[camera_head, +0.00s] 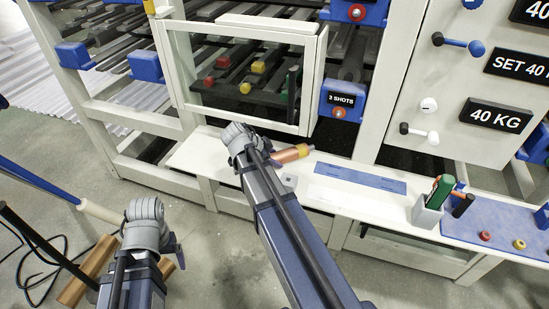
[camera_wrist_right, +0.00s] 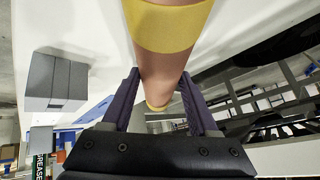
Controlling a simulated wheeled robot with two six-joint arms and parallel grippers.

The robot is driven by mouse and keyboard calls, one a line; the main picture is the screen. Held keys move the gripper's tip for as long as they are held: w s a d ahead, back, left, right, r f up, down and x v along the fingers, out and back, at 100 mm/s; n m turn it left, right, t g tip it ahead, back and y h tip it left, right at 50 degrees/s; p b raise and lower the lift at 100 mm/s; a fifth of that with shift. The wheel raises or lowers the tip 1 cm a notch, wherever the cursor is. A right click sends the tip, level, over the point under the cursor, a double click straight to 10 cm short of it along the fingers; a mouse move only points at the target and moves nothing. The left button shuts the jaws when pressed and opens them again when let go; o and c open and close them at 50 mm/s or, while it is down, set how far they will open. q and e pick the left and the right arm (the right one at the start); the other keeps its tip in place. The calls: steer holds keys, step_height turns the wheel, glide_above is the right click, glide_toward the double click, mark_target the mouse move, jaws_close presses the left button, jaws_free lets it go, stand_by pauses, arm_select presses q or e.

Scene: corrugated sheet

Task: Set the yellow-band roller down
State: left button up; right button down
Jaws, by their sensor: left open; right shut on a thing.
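The yellow-band roller (camera_head: 291,154) is a copper-coloured cylinder with a yellow band, lying roughly level over the white ledge in the head view. I cannot tell whether it touches the ledge. My right gripper (camera_head: 268,156) is shut on it; its fingers are mostly hidden behind my wrist. In the right wrist view, the roller (camera_wrist_right: 170,78) runs between the two dark fingers of my right gripper (camera_wrist_right: 160,82), with yellow bands showing. My left gripper (camera_head: 177,250) is open at the lower left, away from the ledge, and partly hidden by its own wrist.
The white ledge (camera_head: 330,196) carries a blue strip (camera_head: 360,178) and, further right, a holder (camera_head: 427,213) with green and dark items. A white-framed window (camera_head: 309,90) stands behind the roller. Brown cylinders (camera_head: 88,270) and a dark cable (camera_head: 30,262) are at the lower left.

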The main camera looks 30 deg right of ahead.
mark_target(280, 152)
steer(key=shift+r+p, duration=1.85)
steer(key=shift+r, duration=0.15)
steer(key=s+a, duration=0.1)
steer(key=a, duration=0.7)
steer(key=s+a, duration=0.2)
steer(key=a, duration=0.7)
steer(key=shift+s+a+f, duration=0.25)
steer(key=shift+s+a, duration=0.05)
